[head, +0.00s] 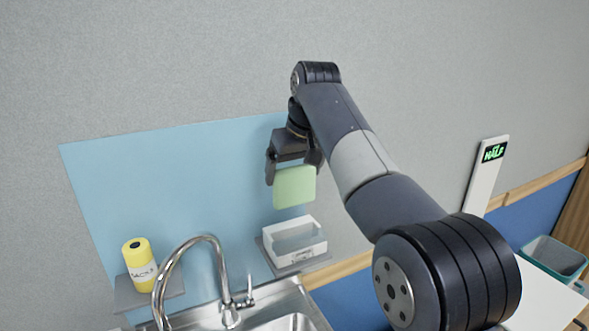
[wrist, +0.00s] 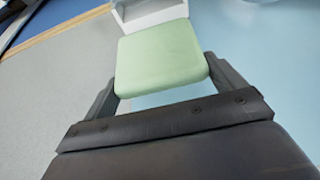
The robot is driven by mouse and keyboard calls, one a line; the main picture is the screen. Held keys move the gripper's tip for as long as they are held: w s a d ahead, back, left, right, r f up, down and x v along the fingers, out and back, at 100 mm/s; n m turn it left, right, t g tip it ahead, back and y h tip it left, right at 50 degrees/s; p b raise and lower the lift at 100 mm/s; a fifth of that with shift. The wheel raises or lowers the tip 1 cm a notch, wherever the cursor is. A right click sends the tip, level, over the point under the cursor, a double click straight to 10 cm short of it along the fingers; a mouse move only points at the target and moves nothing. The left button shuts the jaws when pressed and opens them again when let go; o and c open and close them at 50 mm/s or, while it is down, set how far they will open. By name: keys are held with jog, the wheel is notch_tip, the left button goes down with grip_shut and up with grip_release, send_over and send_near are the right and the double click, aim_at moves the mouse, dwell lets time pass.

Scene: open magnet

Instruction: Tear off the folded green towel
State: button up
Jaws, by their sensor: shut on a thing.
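The folded green towel (head: 295,187) is a pale green rounded square. It hangs in the air in front of the blue wall panel, a little above a white open box. My gripper (head: 293,172) is shut on the towel, with one finger at each side of it. In the wrist view the towel (wrist: 160,56) lies between the two fingers and hides part of the white box (wrist: 150,12) beyond it. Its far side is hidden.
The white box (head: 296,254) sits on a small grey wall shelf (head: 270,256). A yellow bottle (head: 139,266) stands on another shelf at left. A curved chrome tap (head: 163,275) rises over the sink (head: 290,322). A teal-rimmed bin (head: 555,258) is at far right.

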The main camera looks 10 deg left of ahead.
jog(key=shift+r+p, duration=1.4)
jog(key=shift+r, duration=1.05)
jog(key=shift+f, duration=0.1)
